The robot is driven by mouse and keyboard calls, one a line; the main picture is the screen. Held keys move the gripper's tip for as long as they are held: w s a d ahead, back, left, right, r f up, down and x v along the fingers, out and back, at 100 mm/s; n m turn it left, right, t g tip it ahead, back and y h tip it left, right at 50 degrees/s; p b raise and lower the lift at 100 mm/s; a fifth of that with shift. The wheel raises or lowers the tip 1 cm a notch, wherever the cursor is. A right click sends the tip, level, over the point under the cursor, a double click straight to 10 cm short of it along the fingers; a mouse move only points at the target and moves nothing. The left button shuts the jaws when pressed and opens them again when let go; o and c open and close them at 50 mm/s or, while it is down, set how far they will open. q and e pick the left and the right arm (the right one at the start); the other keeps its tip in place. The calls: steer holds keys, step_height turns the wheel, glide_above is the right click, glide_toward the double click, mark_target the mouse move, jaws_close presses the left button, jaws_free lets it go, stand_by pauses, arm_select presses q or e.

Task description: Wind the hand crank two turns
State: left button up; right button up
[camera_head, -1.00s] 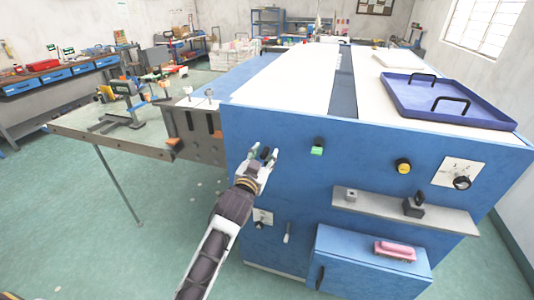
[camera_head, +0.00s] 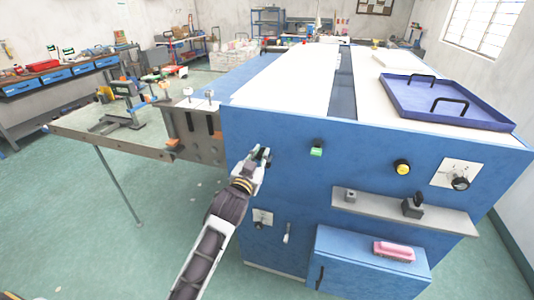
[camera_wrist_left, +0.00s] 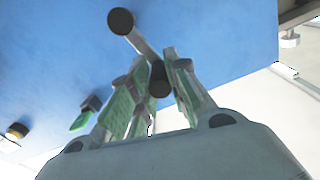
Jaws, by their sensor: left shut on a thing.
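The hand crank shows in the left wrist view as a round black hub (camera_wrist_left: 120,21) on the blue panel, a short grey arm (camera_wrist_left: 140,42) and a dark handle knob (camera_wrist_left: 159,82). My left gripper (camera_wrist_left: 153,78) has its green-padded fingers closed around that knob. In the head view my left gripper (camera_head: 260,157) is at the upper left of the blue machine's front face (camera_head: 290,165), and its fingers hide much of the crank.
A green button (camera_head: 317,150), a yellow knob (camera_head: 402,167) and a dial plate (camera_head: 456,174) sit to the right on the front face. A grey shelf (camera_head: 375,206) and a blue box (camera_head: 350,262) project below. A steel side table (camera_head: 90,130) stands at left.

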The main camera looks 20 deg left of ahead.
arm_select(q)
steer(key=shift+a+f, duration=0.3)
steer(key=shift+a, duration=0.1)
steer(key=shift+a+f, duration=0.25)
steer(key=shift+a, duration=0.45)
steer(key=shift+a+f, duration=0.1)
steer(key=shift+f, duration=0.05)
steer(key=shift+a+f, duration=0.4)
steer(key=shift+a, duration=0.15)
steer(key=shift+a+f, duration=0.1)
steer(key=shift+f, duration=0.05)
stand_by(0.5)
steer(key=shift+a+f, duration=0.4)
steer(key=shift+f, duration=0.15)
steer(key=shift+f, duration=0.1)
